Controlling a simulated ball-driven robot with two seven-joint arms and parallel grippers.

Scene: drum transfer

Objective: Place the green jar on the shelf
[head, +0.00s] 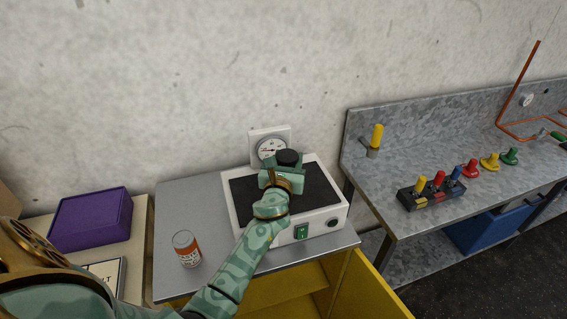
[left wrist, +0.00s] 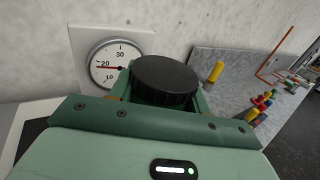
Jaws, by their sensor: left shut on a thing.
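My left gripper (head: 284,172) is shut on a jar with a black ribbed lid (head: 289,157), over the black top of a white benchtop device (head: 238,207). The lid also shows in the left wrist view (left wrist: 167,75), between the gripper's green fingers. The jar's body is hidden by the gripper, so I cannot see its colour or whether it touches the device. Below the grey top is an open yellow cabinet (head: 300,286); its inside shows only in part. My right gripper is out of view.
A purple box (head: 90,220) is at the left. A metal workbench (head: 400,150) with coloured knobs is at the right. The yellow door (head: 366,288) sticks out at the front.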

